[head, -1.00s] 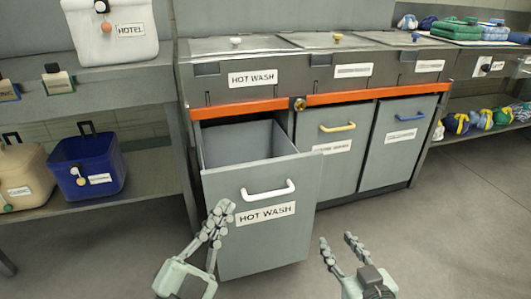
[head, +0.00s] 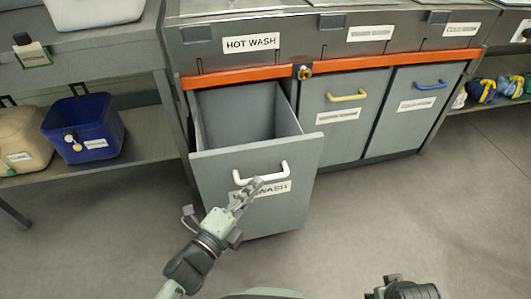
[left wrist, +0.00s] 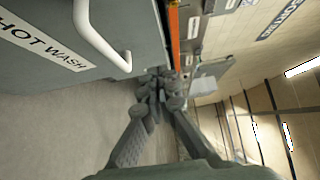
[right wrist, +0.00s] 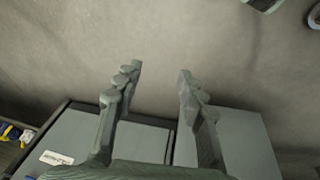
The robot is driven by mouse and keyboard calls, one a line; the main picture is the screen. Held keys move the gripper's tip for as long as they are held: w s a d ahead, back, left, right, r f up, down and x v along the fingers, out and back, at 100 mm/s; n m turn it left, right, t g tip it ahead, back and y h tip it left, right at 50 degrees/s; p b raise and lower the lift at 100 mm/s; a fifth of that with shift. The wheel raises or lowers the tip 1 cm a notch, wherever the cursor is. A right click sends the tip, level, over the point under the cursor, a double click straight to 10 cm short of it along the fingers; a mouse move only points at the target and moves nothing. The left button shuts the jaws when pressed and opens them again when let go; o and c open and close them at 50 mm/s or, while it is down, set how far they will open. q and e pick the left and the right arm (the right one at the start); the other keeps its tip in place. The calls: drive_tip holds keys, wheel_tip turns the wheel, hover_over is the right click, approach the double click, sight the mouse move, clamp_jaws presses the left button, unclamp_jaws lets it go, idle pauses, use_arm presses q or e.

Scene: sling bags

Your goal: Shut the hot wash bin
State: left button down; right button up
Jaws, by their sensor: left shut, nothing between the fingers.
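The hot wash bin (head: 220,205) is a grey drawer bin, pulled out from the cabinet, with its empty-looking inside showing from above. Its white handle (head: 272,174) is on the front, above a HOT WASH label partly hidden by my left gripper. My left gripper (head: 258,187) is shut and empty, in front of the bin face just below the handle; I cannot tell whether it touches. In the left wrist view the handle (left wrist: 105,40) is beside the fingers, not between them. My right gripper (right wrist: 158,80) is open and empty, with its fingers apart, low at the right.
Two other bins, with a yellow handle (head: 347,97) and a blue handle (head: 430,85), are closed at the right. An orange rail (head: 400,61) runs above them. A blue tub (head: 85,128) stands on the left shelf. The floor (head: 400,210) in front is clear.

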sight(272, 147)
use_arm(q)
drive_tip(key=w, duration=0.3)
drive_tip(key=w+d, duration=0.1)
drive_tip(key=w, duration=0.2)
drive_tip(key=w+d, duration=0.1)
drive_tip(key=w, duration=0.1)
drive_tip(key=shift+w+r+p, duration=0.1)
drive_tip(key=shift+w+p, duration=0.3)
drive_tip(key=shift+w+a, duration=0.2)
drive_tip(key=shift+w, duration=0.2)
use_arm(e)
wheel_tip(272, 147, down, 2)
drive_tip(key=shift+s+a+f, duration=0.1)
drive_tip(key=shift+s+f, duration=0.05)
